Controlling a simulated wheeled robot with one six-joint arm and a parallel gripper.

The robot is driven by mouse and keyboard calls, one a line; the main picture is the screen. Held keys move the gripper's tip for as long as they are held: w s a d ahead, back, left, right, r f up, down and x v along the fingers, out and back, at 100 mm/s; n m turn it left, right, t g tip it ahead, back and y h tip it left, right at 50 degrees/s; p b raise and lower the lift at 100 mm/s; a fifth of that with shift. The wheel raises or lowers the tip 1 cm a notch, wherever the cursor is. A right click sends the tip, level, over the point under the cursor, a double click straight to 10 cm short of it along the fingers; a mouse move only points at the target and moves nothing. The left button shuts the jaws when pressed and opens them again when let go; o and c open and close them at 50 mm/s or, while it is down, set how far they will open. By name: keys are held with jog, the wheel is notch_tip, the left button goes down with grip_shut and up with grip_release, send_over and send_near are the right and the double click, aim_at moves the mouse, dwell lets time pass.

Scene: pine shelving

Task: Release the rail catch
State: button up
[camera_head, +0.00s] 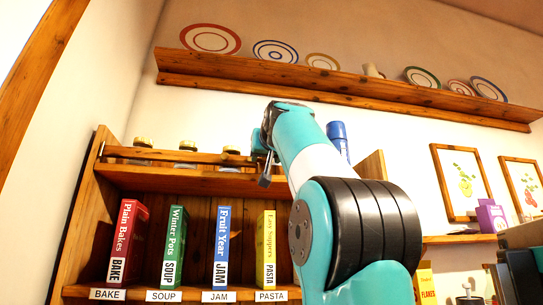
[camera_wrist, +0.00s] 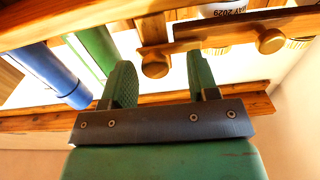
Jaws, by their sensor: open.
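A wooden rail (camera_head: 178,155) runs along the top of the bookcase in front of several jars. In the wrist view the rail (camera_wrist: 230,33) carries a round wooden knob (camera_wrist: 270,41), and another wooden knob (camera_wrist: 155,66) sits at its left end. I cannot tell for certain which knob is the catch. My gripper (camera_wrist: 160,78) is open, with green fingers on either side of the left-end knob in the picture; contact does not show. In the head view my gripper (camera_head: 264,165) is at the rail's right end, and my arm hides what lies behind it.
Jars (camera_head: 187,147) with gold lids stand behind the rail. A blue cylinder (camera_head: 338,138) stands right of my wrist; a blue cylinder (camera_wrist: 52,76) shows at left in the wrist view. Several books (camera_head: 222,248) fill the shelf below. A plate shelf (camera_head: 340,88) runs above.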

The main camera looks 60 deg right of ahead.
jog(key=shift+s+d, duration=0.1)
jog(key=shift+d, duration=0.1)
jog(key=shift+c, duration=0.4)
jog(key=c, duration=0.8)
jog(key=shift+s, duration=0.1)
jog(key=shift+m, duration=0.3)
jog(key=shift+m+b, duration=0.4)
jog(key=shift+m, duration=8.3)
